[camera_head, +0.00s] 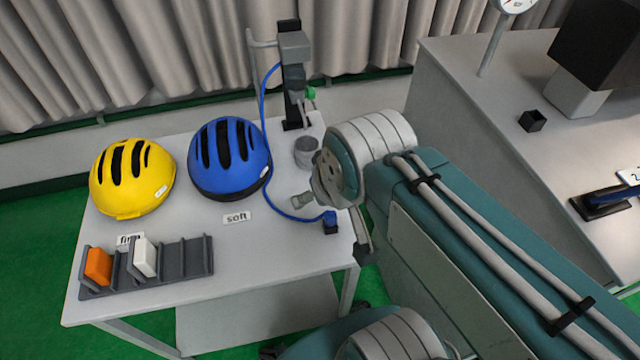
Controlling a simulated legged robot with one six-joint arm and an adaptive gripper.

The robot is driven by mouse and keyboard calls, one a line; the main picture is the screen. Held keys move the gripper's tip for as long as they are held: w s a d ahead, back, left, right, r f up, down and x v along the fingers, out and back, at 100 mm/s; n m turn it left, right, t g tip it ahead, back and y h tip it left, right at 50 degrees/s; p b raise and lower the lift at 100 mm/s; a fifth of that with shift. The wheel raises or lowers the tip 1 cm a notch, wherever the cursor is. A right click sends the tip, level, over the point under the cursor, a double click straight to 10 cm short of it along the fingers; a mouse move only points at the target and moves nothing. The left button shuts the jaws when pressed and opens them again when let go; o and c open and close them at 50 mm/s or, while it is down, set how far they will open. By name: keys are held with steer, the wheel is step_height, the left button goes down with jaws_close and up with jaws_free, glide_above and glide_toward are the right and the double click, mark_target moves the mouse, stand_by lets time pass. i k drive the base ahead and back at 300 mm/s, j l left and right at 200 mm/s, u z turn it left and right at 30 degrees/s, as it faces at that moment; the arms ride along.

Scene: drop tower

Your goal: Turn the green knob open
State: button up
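The green knob (311,93) is small and sits on the right side of the drop tower (293,75), a black upright with a grey head at the back of the white table. Its turn position is too small to tell. My arm comes in from the lower right, and its wrist is over the table's right side, in front of and below the knob. My gripper's fingers cannot be made out clearly from this side, so I cannot tell whether they are open or shut. Nothing of my arm visibly touches the knob.
A blue helmet (229,155) and a yellow helmet (132,178) stand on the table (190,225). A grey rack (185,258) holds an orange block (98,266) and a white block (145,256). A grey cup (306,150) stands before the tower. A blue hose (264,110) runs down beside it.

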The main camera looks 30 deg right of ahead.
mark_target(309, 93)
steer(key=k+j, duration=0.3)
steer(key=k, duration=1.1)
steer(key=k+l, duration=0.15)
steer(key=l, duration=0.2)
steer(key=k+l, duration=0.2)
steer(key=l, duration=0.15)
steer(key=k+l+u, duration=0.1)
steer(key=l, duration=0.3)
steer(key=k+l, duration=0.2)
steer(key=l, duration=0.15)
steer(key=j, duration=0.4)
steer(key=i+j+z, duration=0.3)
steer(key=i+j, duration=0.15)
steer(key=j, duration=0.3)
steer(key=i+j+z, duration=0.1)
steer(key=j, duration=0.3)
steer(key=i+j+z, duration=0.15)
steer(key=i+j, duration=0.15)
steer(key=i+j+z, duration=0.15)
steer(key=i, duration=0.35)
steer(key=i+j+z, duration=0.15)
steer(key=i+j, duration=0.25)
steer(key=i, duration=0.05)
